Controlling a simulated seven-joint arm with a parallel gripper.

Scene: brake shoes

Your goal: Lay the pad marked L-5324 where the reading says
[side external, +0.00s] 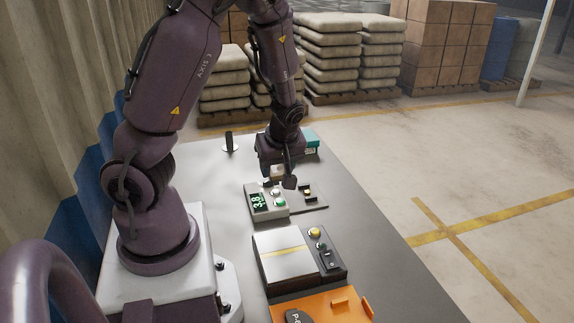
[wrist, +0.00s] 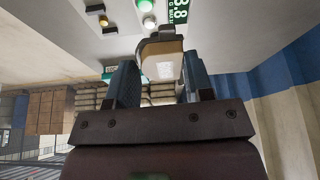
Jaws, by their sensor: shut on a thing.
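My gripper (side external: 278,170) is shut on a brake pad, with its fingers at the pad's sides in the wrist view (wrist: 161,82). The held pad (wrist: 160,50) has a tan body, a dark edge and a pale label too blurred to read. It is just above or at the gauge box (side external: 266,207); I cannot tell whether they touch. The gauge's green display (side external: 258,201) reads 3.8 and also shows in the wrist view (wrist: 178,10). A dark pad (side external: 299,316) with partly cut-off white lettering lies in the orange tray (side external: 335,306).
Nearer stands a silver-topped box (side external: 285,258) with a yellow stripe and a button panel (side external: 323,249). A teal box (side external: 311,139) lies behind my gripper. The table's right side is clear.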

